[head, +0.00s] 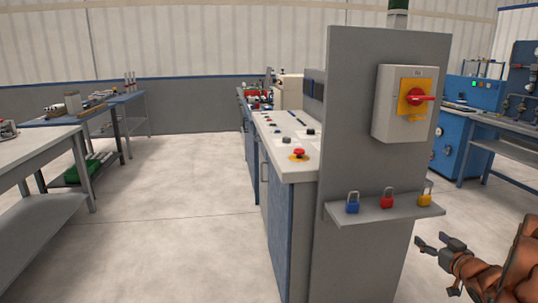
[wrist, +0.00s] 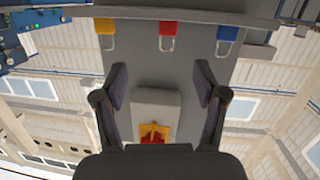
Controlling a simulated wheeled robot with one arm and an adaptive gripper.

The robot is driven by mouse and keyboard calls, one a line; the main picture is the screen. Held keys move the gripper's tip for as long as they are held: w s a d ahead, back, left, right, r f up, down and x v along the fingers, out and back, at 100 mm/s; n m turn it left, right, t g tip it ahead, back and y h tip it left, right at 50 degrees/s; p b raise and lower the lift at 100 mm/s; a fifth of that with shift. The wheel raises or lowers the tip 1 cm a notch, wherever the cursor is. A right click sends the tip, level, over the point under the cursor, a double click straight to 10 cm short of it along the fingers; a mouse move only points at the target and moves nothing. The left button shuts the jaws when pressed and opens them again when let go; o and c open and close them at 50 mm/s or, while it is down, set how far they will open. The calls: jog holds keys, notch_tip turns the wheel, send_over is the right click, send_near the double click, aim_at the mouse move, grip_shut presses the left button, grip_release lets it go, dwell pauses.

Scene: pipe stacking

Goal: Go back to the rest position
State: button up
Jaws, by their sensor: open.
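My gripper (head: 438,247) is at the lower right of the head view, right of the grey panel (head: 350,90) and below the padlock shelf (head: 385,210). In the wrist view its two fingers (wrist: 161,85) are spread apart with nothing held between them. The wrist picture appears upside down. It shows the grey switch box (wrist: 155,105) between and beyond the fingers. Its red handle sits on a yellow plate (wrist: 153,132). The head view also shows the red handle (head: 420,98), turned sideways.
Blue (head: 352,203), red (head: 387,197) and yellow (head: 424,199) padlocks stand on the shelf. A control bench (head: 285,150) with a red button (head: 299,153) runs behind the panel. Workbenches stand at left, blue machinery (head: 475,92) at right. The floor (head: 180,200) at centre-left is clear.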

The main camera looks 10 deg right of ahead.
jog(key=s+a+f+m+g+h, duration=0.1)
jog(key=s+a+g, duration=0.5)
jog(key=a, duration=0.5)
jog(key=s+a+f+m+g+h, duration=0.1)
jog(key=s+a+f+g, duration=0.1)
jog(key=s+a+g, duration=0.65)
jog(key=s+a+r+n+g+y, duration=0.15)
jog(key=s+a+g+y, duration=0.25)
jog(key=s+a, duration=1.65)
jog(key=s+p+v, duration=0.2)
jog(key=p+v, duration=0.7)
jog(key=s+r+p+v, duration=0.1)
jog(key=s+p+v, duration=0.1)
jog(key=p+v, duration=0.7)
jog(key=shift+w+a+r+n+t+p, duration=0.25)
jog(key=shift+r+n+t+p, duration=0.15)
jog(key=shift+n+t+p, duration=0.05)
